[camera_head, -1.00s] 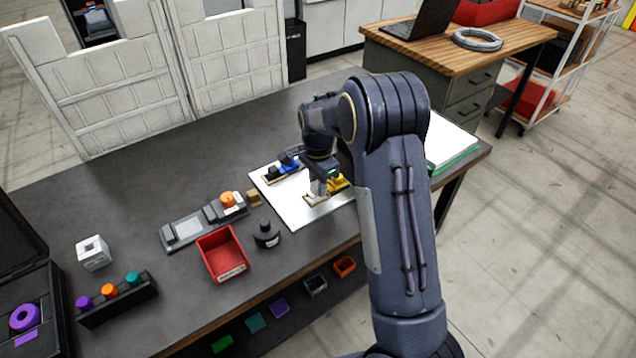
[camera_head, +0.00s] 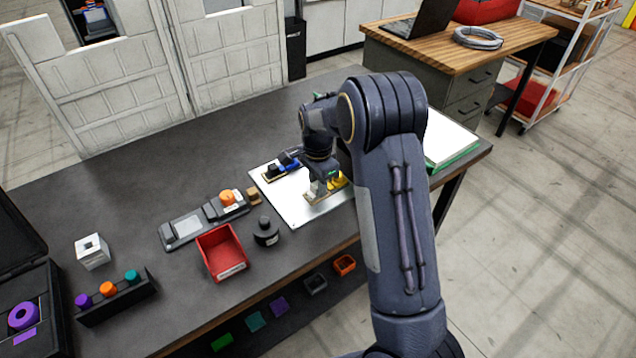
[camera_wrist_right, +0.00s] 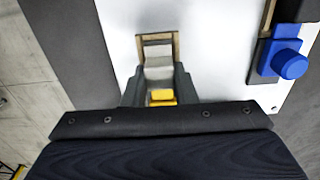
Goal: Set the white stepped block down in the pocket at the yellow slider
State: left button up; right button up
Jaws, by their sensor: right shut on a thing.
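The white stepped block (camera_wrist_right: 158,64) is between the fingers of my right gripper (camera_wrist_right: 157,92), which is shut on it. In the head view, my right gripper (camera_head: 322,180) points down over the white plate with the block (camera_head: 316,190) at its tip. The block is at the tan-edged pocket (camera_wrist_right: 140,42) beside the yellow slider (camera_head: 338,181). The yellow slider also shows between the fingers in the wrist view (camera_wrist_right: 162,96). Whether the block rests fully on the pocket floor cannot be told. My left gripper is not in view.
A blue slider fixture (camera_head: 288,163) stands on the same white plate (camera_head: 290,205). A red bin (camera_head: 221,252), a black bottle-like part (camera_head: 266,232) and a grey fixture (camera_head: 205,220) lie to the left. The dark table is clear at the back left.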

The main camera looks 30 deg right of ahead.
jog(key=shift+f, duration=0.3)
jog(key=o, duration=1.5)
jog(key=shift+c, duration=0.2)
jog(key=shift+r, duration=0.1)
notch_tip(320, 180, up, 9)
jog(key=p, duration=0.6)
jog(key=shift+p, duration=0.3)
